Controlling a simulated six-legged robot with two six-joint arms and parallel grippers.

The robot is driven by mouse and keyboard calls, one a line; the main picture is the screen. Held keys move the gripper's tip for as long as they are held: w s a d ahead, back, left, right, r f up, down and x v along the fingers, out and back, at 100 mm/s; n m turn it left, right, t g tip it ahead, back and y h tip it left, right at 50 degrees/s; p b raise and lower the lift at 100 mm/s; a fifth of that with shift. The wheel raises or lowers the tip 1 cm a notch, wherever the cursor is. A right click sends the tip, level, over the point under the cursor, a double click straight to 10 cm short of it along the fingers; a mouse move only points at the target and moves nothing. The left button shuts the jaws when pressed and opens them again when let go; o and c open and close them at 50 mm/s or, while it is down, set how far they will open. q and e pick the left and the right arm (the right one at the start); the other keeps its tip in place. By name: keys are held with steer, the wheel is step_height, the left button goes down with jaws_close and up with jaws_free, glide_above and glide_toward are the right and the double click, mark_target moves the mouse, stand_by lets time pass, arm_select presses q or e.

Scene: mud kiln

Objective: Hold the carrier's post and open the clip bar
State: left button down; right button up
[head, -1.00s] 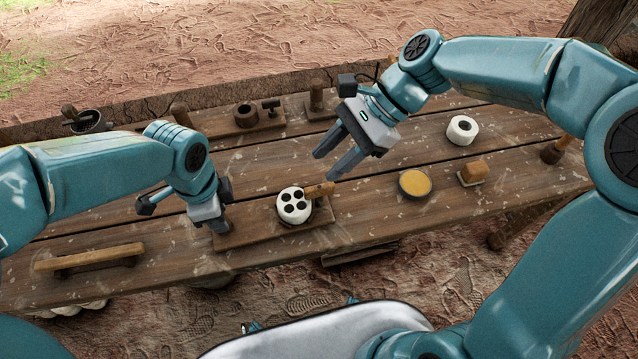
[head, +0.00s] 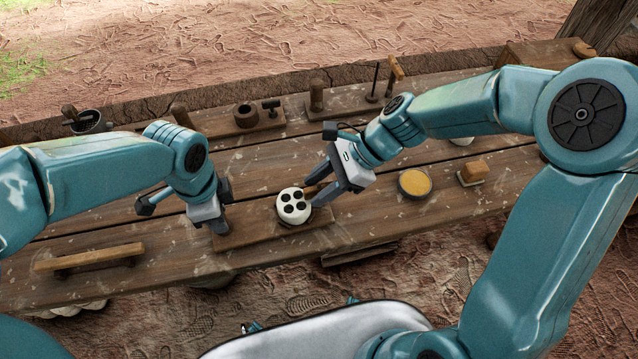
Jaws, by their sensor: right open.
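The carrier is a flat wooden board (head: 262,236) on the table's front part. A white round piece with several dark holes (head: 293,206) sits on it. A short wooden bar (head: 313,191), which looks like the clip bar, lies at the white piece's right side, partly covered by my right gripper. My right gripper (head: 315,197) is open, its fingers pointing down-left at the bar; I cannot tell if they touch it. My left gripper (head: 220,229) is low over the board's left end. It hides any post there, and I cannot see whether its fingers are closed.
A dish of yellow material (head: 414,183) and a wooden block on a small plate (head: 473,173) stand to the right. A wooden handle bar (head: 90,257) lies at the left. A dark cup on a board (head: 246,115) and an upright peg (head: 317,94) stand at the back.

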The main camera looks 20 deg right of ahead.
steer(key=shift+a+f, duration=0.15)
jaws_close()
